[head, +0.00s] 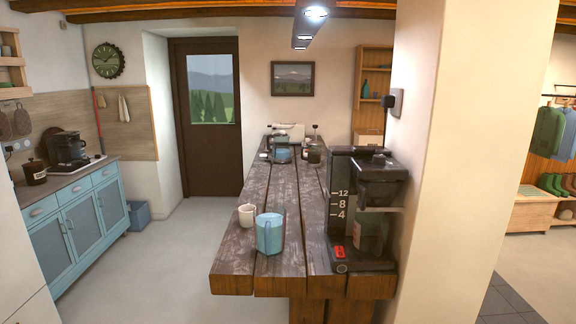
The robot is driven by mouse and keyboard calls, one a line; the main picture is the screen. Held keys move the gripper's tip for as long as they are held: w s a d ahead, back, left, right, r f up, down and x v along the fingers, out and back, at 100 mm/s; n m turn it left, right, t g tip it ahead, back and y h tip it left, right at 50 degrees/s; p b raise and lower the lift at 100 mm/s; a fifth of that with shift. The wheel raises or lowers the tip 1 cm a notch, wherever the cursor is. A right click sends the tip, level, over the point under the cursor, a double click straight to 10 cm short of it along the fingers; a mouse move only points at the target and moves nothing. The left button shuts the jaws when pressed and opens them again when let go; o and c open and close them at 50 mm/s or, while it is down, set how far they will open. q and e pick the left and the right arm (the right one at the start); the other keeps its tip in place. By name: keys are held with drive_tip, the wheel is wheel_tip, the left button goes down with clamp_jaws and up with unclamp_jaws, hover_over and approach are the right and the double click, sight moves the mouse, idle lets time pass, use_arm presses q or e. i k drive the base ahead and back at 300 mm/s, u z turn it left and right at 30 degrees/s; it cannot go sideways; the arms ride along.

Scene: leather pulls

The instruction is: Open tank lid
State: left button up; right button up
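A black coffee maker (340,225) stands near the front right end of the wooden table, close to the pillar. Its upright water tank is on the left side, marked 12, 8 and 4. The tank top (342,151) looks covered, but I cannot make out the lid clearly. A glass carafe (369,232) sits under the brew head, and a red switch (340,252) shows low on the front. Neither of my grippers is in view.
A blue pitcher (269,234) and a cream cup (246,215) stand left of the coffee maker on the wooden table (276,187). More kitchenware is at the far end. A cream pillar (440,200) closes off the right side. The floor left of the table is clear.

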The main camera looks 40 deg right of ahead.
sight(335, 150)
drive_tip(key=z, duration=0.85)
drive_tip(key=i, duration=0.9)
drive_tip(key=z, duration=1)
